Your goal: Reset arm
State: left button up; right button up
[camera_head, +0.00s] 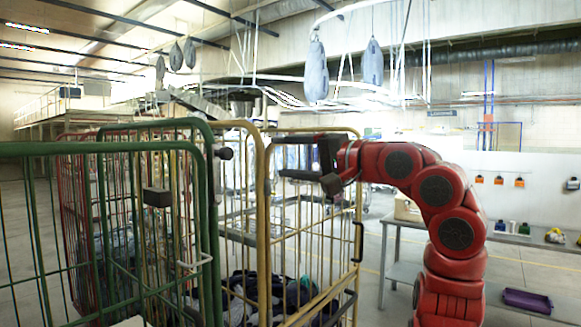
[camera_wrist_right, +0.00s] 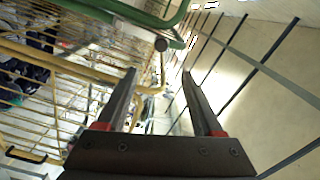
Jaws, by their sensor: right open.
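My right arm (camera_head: 438,195) is red and comes up from the lower right, bending to the left at the top. Its dark gripper (camera_head: 279,157) points left, over the top of the yellow cage trolley (camera_head: 265,200), with its two fingers apart and nothing between them. The wrist view shows the same open, empty fingers (camera_wrist_right: 159,74), with cage bars beyond and to the left. My left gripper is not in view. Grey sling bags (camera_head: 316,74) hang from the overhead rail, with another (camera_head: 372,64) beside it and smaller ones further left (camera_head: 190,54).
A green cage trolley (camera_head: 206,200) stands at left, close to the yellow one. Dark cloth items (camera_head: 240,300) lie low in the yellow cage. At right is a grey table (camera_head: 520,238) with small items and a purple tray (camera_head: 527,300) below.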

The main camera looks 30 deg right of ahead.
jog(key=shift+s, duration=0.3)
jog(key=shift+d, duration=0.1)
